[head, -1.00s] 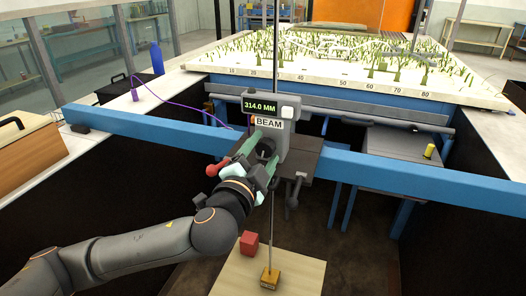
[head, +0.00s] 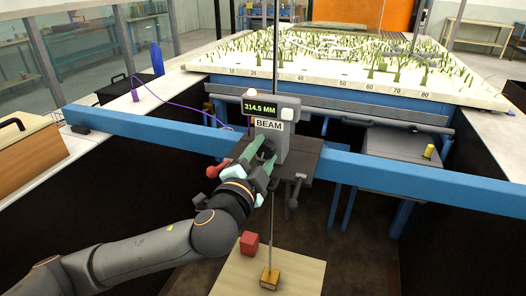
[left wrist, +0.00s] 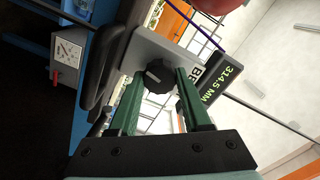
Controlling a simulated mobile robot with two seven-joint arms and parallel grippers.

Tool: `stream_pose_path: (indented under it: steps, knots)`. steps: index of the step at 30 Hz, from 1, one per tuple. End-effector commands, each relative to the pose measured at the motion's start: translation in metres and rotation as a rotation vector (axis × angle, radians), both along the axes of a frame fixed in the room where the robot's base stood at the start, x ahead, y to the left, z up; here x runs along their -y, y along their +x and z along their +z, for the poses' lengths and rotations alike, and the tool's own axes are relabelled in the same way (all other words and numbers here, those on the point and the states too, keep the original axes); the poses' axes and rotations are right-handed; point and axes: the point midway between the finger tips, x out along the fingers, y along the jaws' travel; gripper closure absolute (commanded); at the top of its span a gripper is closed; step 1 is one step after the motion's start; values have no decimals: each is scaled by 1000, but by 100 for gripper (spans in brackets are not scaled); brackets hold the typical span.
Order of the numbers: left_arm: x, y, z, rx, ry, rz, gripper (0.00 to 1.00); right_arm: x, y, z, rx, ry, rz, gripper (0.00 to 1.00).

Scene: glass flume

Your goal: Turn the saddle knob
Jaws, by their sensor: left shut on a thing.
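The saddle is a grey block (head: 284,140) marked BEAM, riding on the blue beam (head: 420,183). Its display (head: 262,107) reads 314.5 MM, and it also shows in the left wrist view (left wrist: 232,82). The dark fluted saddle knob (left wrist: 158,77) sits on the saddle's face between my fingertips. My left gripper (head: 264,153) is shut on the knob; its green fingers show in the left wrist view (left wrist: 160,80). In the head view the gripper mostly hides the knob. My right gripper is not in view.
A red-balled lever (head: 211,171) sticks out left of my gripper. A thin vertical rod (head: 271,215) runs down to a brass block (head: 269,279) on a pale board (head: 300,275), near a red cube (head: 249,242). A planted flume bed (head: 340,55) lies behind.

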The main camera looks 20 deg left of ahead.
Motion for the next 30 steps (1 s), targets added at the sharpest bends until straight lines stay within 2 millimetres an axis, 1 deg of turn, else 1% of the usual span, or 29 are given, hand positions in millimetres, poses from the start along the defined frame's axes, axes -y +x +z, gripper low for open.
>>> stream_pose_path:
  steps: [5, 6, 13, 14, 23, 26, 29, 30]
  knots:
    - [0, 0, 0, -1, 0, 1, 100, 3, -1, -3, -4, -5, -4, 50]
    - [0, 0, 0, -1, 0, 1, 50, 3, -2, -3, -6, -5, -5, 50]
    - [0, 0, 0, -1, 0, 1, 24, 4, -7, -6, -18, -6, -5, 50]
    - [0, 0, 0, -1, 0, 1, 22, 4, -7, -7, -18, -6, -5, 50]
    - [0, -3, 0, 0, 0, 0, 22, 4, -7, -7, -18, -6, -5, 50]
    - [0, -11, -1, -1, 0, -1, 22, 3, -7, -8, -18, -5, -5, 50]
    - [-1, -27, -1, 0, 0, -1, 22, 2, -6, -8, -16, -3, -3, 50]
    - [-1, -35, -2, -2, -1, -1, 22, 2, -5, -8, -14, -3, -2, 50]
